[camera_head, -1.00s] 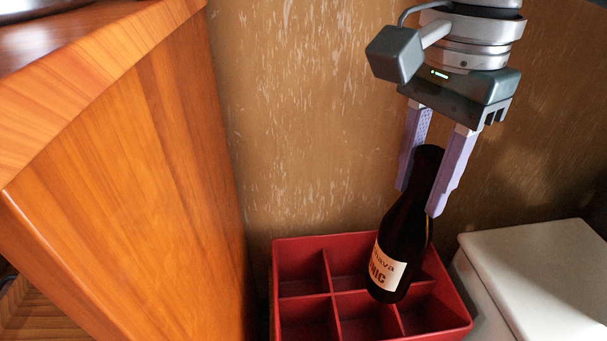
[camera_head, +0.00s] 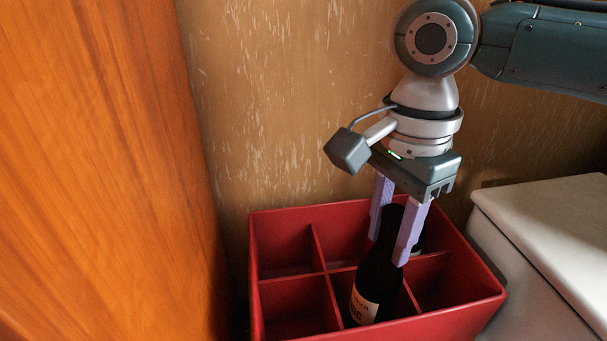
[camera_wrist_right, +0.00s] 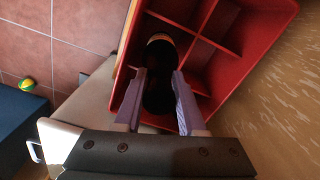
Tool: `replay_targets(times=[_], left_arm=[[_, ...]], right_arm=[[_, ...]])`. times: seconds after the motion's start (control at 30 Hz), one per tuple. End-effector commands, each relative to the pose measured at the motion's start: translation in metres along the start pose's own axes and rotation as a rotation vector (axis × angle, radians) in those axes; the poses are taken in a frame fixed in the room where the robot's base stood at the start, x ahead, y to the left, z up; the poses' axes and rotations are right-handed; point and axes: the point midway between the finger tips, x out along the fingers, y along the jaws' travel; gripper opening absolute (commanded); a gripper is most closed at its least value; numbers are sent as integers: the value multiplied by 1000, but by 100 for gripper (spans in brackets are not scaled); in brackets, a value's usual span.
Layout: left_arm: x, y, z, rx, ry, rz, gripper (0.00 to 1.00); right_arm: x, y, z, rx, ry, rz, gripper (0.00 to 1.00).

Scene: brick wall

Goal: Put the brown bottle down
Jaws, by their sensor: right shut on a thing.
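The brown bottle (camera_head: 370,288), dark with a pale label, is upright with a slight tilt in my right gripper (camera_head: 387,250). The lilac fingers are shut on its neck. Its lower part is inside the red crate (camera_head: 440,326), in the front middle compartment as seen in the head view; its base is hidden, so I cannot tell whether it touches the floor. In the right wrist view, the gripper (camera_wrist_right: 160,74) points down at the dark bottle (camera_wrist_right: 158,95) within the crate (camera_wrist_right: 268,40). My left gripper is not in view.
A dark thing with a pale patch (camera_head: 419,238) shows behind the bottle, mostly hidden. A wooden cabinet (camera_head: 100,170) stands at the left, and a pale box-like unit (camera_head: 550,225) at the right. The crate's left compartments look empty.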

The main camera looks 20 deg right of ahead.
Motion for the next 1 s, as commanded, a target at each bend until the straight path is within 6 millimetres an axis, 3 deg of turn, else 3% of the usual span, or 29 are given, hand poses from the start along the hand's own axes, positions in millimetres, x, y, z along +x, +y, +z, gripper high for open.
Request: replay_targets(times=[0.33, 0.7, 0.73, 1.0], left_arm=[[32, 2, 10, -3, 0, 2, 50], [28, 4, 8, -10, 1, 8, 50], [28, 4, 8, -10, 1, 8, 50], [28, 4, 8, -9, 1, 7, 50]], right_arm=[[45, 0, 0, -1, 0, -1, 0], [46, 0, 0, -1, -1, 0, 0], [47, 0, 0, -1, -1, 1, 40], [47, 0, 0, -1, 0, 0, 70]])
